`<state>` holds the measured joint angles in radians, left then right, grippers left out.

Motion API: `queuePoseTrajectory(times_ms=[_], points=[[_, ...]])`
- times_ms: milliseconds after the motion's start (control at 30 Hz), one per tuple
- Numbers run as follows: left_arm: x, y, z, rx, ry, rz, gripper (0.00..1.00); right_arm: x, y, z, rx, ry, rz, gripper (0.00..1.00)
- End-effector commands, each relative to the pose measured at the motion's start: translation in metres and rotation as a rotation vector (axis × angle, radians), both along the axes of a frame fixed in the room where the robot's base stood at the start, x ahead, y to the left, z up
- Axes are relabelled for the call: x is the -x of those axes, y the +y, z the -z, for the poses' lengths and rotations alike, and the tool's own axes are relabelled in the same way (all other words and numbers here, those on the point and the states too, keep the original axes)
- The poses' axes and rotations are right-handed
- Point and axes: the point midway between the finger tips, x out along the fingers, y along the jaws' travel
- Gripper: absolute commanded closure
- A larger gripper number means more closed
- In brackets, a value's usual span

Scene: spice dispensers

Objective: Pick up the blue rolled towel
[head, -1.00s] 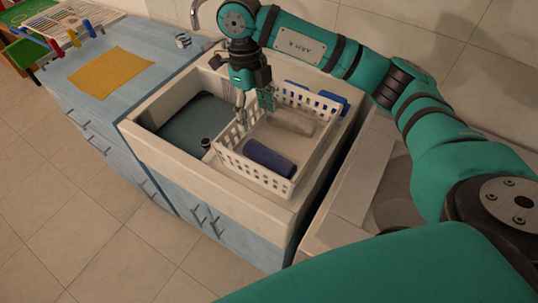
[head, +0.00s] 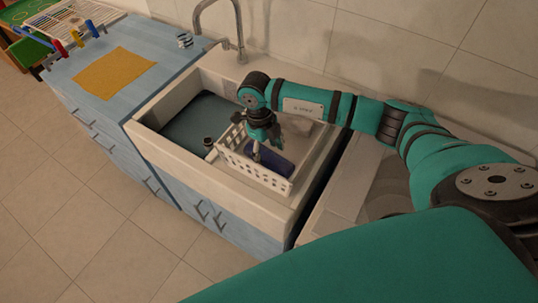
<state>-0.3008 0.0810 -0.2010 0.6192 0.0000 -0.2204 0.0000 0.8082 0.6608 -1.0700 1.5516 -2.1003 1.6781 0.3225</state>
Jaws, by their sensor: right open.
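The blue rolled towel (head: 265,165) lies in the right part of a white perforated basket (head: 240,172) set in the sink. My right gripper (head: 262,152) points down into the basket, at the towel's far left side, and hides part of it. Its fingers are apart; whether they touch the towel cannot be told. My left gripper is not in view.
The sink's left basin (head: 195,125) is beside the basket, with a small dark-topped item (head: 208,143) near the basket's left corner. A faucet (head: 240,40) rises behind. A yellow cloth (head: 113,73) lies on the blue counter at left.

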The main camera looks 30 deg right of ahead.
Motion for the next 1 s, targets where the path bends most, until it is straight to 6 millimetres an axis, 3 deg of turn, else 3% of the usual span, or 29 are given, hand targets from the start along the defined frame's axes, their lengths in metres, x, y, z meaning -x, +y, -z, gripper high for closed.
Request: queuePoseTrajectory(times_ms=[33,200,467,833,933,1000], points=[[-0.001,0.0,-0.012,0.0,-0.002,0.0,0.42,0.003,-0.002,0.003,0.001,0.005,0.002,0.32],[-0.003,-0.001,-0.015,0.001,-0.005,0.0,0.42,0.004,-0.002,0.025,0.0,0.002,0.0,0.32],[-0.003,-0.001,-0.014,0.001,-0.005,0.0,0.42,0.004,-0.002,0.029,0.0,0.0,-0.001,0.32],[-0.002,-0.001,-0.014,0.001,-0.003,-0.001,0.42,0.004,-0.003,0.028,0.0,0.0,0.0,0.79],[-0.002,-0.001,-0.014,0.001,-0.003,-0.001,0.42,0.004,-0.003,0.028,0.0,-0.001,0.0,0.82],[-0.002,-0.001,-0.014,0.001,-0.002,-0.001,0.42,0.004,-0.003,0.028,0.0,-0.001,0.0,0.95]])
